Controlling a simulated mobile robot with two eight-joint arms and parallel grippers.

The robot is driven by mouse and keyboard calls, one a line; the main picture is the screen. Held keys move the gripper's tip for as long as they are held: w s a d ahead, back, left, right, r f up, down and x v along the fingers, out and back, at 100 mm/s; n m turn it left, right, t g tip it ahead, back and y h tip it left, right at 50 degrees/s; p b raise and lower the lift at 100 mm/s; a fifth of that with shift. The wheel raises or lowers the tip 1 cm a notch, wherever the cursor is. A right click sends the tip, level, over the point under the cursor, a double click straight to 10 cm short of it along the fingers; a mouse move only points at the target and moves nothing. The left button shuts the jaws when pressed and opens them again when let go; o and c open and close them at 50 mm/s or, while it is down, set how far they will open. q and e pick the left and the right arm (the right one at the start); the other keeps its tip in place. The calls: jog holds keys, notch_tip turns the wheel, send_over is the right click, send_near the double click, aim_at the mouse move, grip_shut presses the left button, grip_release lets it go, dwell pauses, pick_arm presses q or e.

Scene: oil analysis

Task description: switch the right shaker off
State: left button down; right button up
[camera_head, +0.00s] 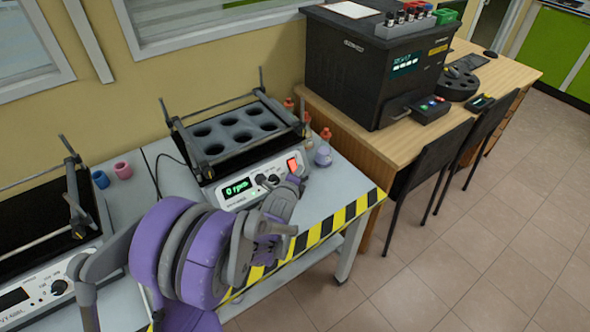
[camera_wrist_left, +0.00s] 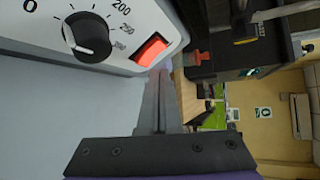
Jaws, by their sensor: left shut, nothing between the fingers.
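The right shaker (camera_head: 235,150) stands on the grey table, with a dark rack of round holes on top. Its white front panel shows a green lit "0 rpm" display (camera_head: 237,188), a dark knob and a bright red switch (camera_head: 292,165). The switch (camera_wrist_left: 151,48) and the knob (camera_wrist_left: 87,36) show large in the left wrist view. My left gripper (camera_head: 294,182) is shut and empty at the panel's right end, just in front of the switch. In the wrist view its fingers (camera_wrist_left: 158,88) point towards the switch; I cannot tell whether they touch it. My right gripper is not in view.
A second shaker (camera_head: 50,260) with a dark display stands at the left. Blue and pink cups (camera_head: 123,170) stand between the shakers. Small flasks (camera_head: 322,154) stand right of the right shaker. A wooden desk (camera_head: 350,125) with a black machine (camera_head: 365,65) is beyond.

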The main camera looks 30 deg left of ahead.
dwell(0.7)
pick_arm(q)
jog(key=shift+w+a+f, duration=0.1)
jog(key=shift+a+f, duration=0.1)
jog(key=shift+a, duration=0.15)
jog(key=shift+w+a+f, duration=0.1)
jog(key=shift+a+f, duration=0.1)
dwell(0.7)
jog(key=shift+s+d+r, duration=0.25)
jog(key=shift+d+r, duration=0.2)
jog(key=shift+d, duration=0.15)
jog(key=d+r, duration=0.1)
jog(key=s+d+r, duration=0.1)
jog(key=d+p, duration=0.1)
jog(key=shift+s+d+r, duration=0.25)
jog(key=shift+d+r, duration=0.1)
jog(key=shift+r, duration=0.05)
